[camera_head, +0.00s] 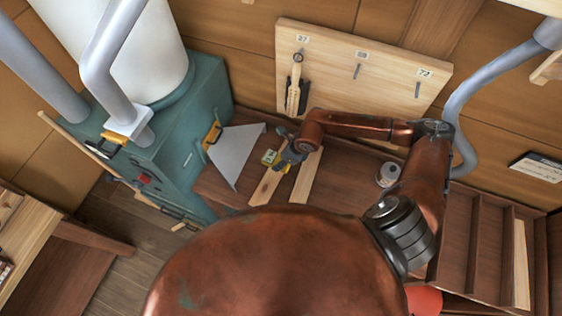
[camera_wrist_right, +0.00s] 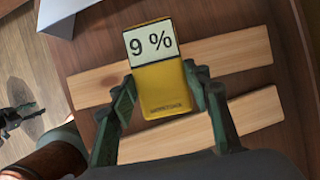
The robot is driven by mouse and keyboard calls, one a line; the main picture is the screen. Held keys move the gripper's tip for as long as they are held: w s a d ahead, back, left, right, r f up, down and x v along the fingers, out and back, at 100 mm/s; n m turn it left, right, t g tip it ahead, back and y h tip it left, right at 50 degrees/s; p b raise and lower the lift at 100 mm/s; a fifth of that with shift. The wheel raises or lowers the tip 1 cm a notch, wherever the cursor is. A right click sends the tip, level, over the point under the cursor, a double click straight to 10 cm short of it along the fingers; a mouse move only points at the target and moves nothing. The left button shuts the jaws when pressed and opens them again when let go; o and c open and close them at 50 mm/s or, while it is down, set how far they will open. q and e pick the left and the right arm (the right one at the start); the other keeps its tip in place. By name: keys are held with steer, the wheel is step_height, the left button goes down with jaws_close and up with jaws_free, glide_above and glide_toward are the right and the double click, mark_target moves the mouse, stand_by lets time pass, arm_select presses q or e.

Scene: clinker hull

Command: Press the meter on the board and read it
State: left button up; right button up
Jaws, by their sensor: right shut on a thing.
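The yellow meter (camera_head: 269,157) is between the fingers of my right gripper (camera_head: 281,158) over the dark bench. In the right wrist view, the meter (camera_wrist_right: 160,88) shows "9 %" on its pale display, upright and readable. My right gripper (camera_wrist_right: 163,98) is shut on its sides. The meter lies across one pale board (camera_wrist_right: 230,55); a second board (camera_wrist_right: 240,112) lies beside it. In the head view these are the left board (camera_head: 268,187) and right board (camera_head: 305,177). Contact under the meter is hidden. A dark claw, apparently my left gripper (camera_wrist_right: 18,118), shows at the wrist view's left edge.
A wall panel (camera_head: 340,60) behind the bench has number tags, pegs and a hanging tool (camera_head: 297,88). A grey metal sheet (camera_head: 236,150) stands left of the boards, near a teal cabinet (camera_head: 205,105). A small round tin (camera_head: 388,174) stands to the right.

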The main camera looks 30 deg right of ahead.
steer(key=shift+r+p, duration=0.35)
steer(key=shift+r, duration=0.7)
stand_by(0.4)
